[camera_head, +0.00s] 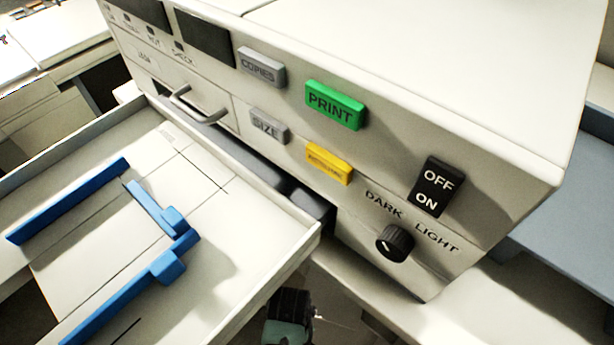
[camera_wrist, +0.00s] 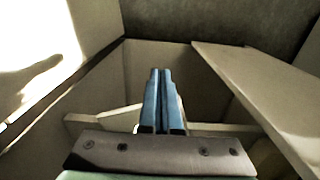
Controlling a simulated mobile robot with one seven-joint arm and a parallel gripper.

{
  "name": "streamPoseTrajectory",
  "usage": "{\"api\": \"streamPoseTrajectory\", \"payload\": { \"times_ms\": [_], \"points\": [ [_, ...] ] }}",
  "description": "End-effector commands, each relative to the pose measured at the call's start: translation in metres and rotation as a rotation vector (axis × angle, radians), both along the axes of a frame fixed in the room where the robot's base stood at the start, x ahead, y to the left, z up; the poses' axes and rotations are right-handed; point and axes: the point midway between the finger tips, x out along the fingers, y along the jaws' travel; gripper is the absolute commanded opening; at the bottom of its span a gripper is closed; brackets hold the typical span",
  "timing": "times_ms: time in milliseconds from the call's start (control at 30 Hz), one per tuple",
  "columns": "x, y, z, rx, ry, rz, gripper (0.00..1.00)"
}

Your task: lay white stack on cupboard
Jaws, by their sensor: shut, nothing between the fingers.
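In the head view, an open paper drawer (camera_head: 262,258) sticks out of a large white copier (camera_head: 430,60). Pale flat surfaces lie between its blue guides (camera_head: 165,260); I cannot tell whether a white stack is among them. I cannot pick out a cupboard for certain. In the wrist view, my gripper (camera_wrist: 162,72) has its blue fingers shut together with nothing between them. The fingers point into a shaded corner between pale panels. A dark and green piece low in the head view (camera_head: 287,318) looks like part of my arm.
The copier front has a green PRINT button (camera_head: 335,105), a yellow button (camera_head: 329,164), a black switch (camera_head: 433,187) and a dial (camera_head: 395,243). In the wrist view, a slanted panel (camera_wrist: 265,95) is close at right and a sunlit pale surface (camera_wrist: 40,45) at left.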

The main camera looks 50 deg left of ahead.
Motion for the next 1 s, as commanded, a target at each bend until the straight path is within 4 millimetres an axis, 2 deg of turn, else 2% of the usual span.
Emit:
{"api": "streamPoseTrajectory", "payload": {
  "times_ms": [33,133,233,400,867,1000],
  "points": [
    [-0.001,0.0,-0.015,-0.002,0.003,0.002,0.0],
    [0.0,0.001,-0.035,0.001,0.001,0.001,0.0],
    [0.017,0.006,-0.032,0.006,-0.003,-0.003,0.0],
    [0.033,0.01,-0.032,0.004,-0.002,-0.001,0.0],
    [0.039,0.01,-0.031,0.002,-0.001,0.0,0.0],
    [0.048,0.013,-0.032,0.005,-0.002,-0.006,0.0]
  ]
}}
